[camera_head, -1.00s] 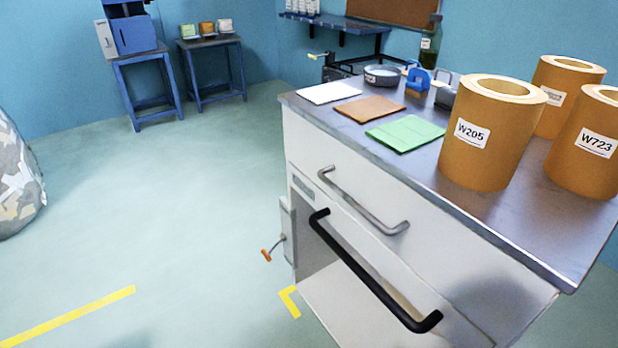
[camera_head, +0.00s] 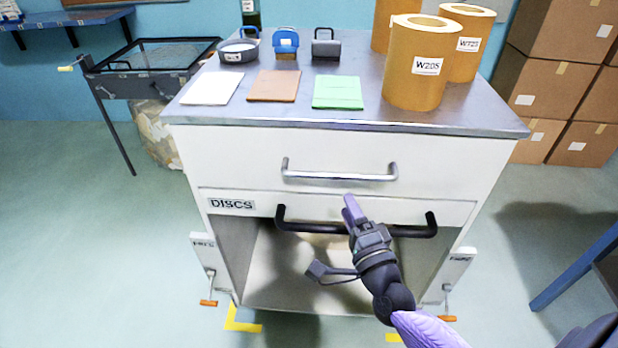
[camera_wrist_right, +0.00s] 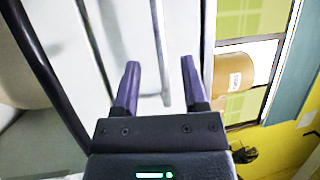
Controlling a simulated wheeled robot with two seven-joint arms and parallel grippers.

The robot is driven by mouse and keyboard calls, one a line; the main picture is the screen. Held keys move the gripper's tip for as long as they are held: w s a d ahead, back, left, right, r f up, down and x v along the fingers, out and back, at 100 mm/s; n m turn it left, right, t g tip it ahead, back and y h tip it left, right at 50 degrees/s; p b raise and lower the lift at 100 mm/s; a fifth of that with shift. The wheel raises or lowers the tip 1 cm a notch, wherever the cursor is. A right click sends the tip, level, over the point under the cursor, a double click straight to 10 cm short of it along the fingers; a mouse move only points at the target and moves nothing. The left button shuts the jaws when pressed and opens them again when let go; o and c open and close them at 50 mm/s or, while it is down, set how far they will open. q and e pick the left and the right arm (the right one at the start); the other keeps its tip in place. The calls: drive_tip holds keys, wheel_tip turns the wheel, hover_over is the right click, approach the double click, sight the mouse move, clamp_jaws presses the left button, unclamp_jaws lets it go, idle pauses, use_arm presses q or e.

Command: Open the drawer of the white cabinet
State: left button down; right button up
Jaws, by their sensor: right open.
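The white cabinet (camera_head: 330,143) stands straight ahead under a grey metal top. Its upper drawer front carries a silver bar handle (camera_head: 340,177), also visible in the right wrist view (camera_wrist_right: 158,45). A black bar handle (camera_head: 310,227) sits lower, on the front marked DISCS, over an open bay; it also crosses the left of the wrist view (camera_wrist_right: 42,72). My right gripper (camera_head: 350,206) is open and empty, just below the silver handle in the head view. In the wrist view the silver bar appears between its fingers (camera_wrist_right: 160,70), but the remaining gap is unclear. My left gripper is out of view.
On the top stand brown rolls (camera_head: 415,85), a green pad (camera_head: 338,92), a brown pad (camera_head: 274,86) and a white sheet (camera_head: 212,88). Orange-tipped cranks (camera_head: 208,302) stick out beside the cabinet's base. Cardboard boxes (camera_head: 545,85) are stacked at right. Floor at left is clear.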

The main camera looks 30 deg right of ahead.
sight(334, 173)
drive_tip(key=b+x, duration=0.1)
drive_tip(key=x, duration=0.7)
drive_tip(key=shift+w+d, duration=0.15)
drive_tip(key=shift+w, duration=0.15)
drive_tip(key=shift+c, duration=0.2)
clamp_jaws()
idle(0.7)
